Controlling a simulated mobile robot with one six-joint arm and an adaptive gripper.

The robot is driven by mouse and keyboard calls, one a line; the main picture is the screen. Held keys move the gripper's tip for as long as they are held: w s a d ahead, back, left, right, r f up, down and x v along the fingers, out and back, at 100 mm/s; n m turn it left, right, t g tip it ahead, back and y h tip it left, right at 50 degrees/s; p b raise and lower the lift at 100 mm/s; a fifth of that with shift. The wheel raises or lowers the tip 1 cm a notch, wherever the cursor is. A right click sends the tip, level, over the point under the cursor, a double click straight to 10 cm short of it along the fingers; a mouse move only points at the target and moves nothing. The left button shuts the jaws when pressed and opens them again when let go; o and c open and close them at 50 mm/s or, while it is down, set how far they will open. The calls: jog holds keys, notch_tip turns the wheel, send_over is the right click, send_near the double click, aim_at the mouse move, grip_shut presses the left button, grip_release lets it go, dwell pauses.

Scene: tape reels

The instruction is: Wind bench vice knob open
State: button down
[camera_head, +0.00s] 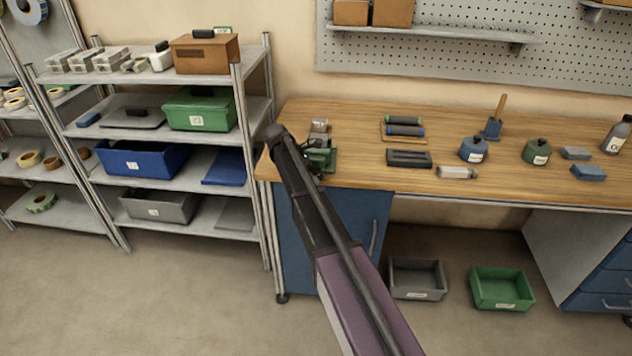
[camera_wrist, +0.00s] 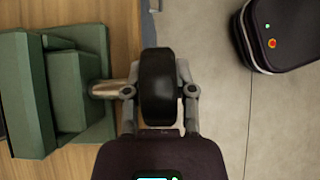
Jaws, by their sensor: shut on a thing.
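The green bench vice (camera_head: 321,157) stands at the left front corner of the wooden workbench (camera_head: 360,172), partly hidden behind my arm in the head view. In the wrist view the vice (camera_wrist: 75,90) fills the left side, with a short metal shaft (camera_wrist: 106,89) leading right to a round black knob (camera_wrist: 159,85). My gripper (camera_wrist: 160,92) is shut on the knob, one finger on each side of it. In the head view my arm hides the knob and the fingertips.
A shelf rack (camera_head: 170,140) with bins stands close left of the bench. A grey bin (camera_head: 417,279) and a green bin (camera_head: 502,289) lie on the floor under it. Bottles, blocks and a black tray (camera_head: 409,158) lie farther right on the bench.

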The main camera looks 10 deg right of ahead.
jog(key=g+h+b, duration=0.1)
jog(key=h+b, duration=0.1)
jog(key=b, duration=0.1)
jog(key=shift+f+h, duration=0.2)
jog(key=shift+h, duration=0.2)
jog(key=shift+s+r+h+b, duration=0.1)
jog(key=shift+r+h+b, duration=0.15)
jog(key=shift+h+b, duration=0.25)
jog(key=shift+c, duration=2.2)
grip_release()
jog(key=shift+r, duration=0.1)
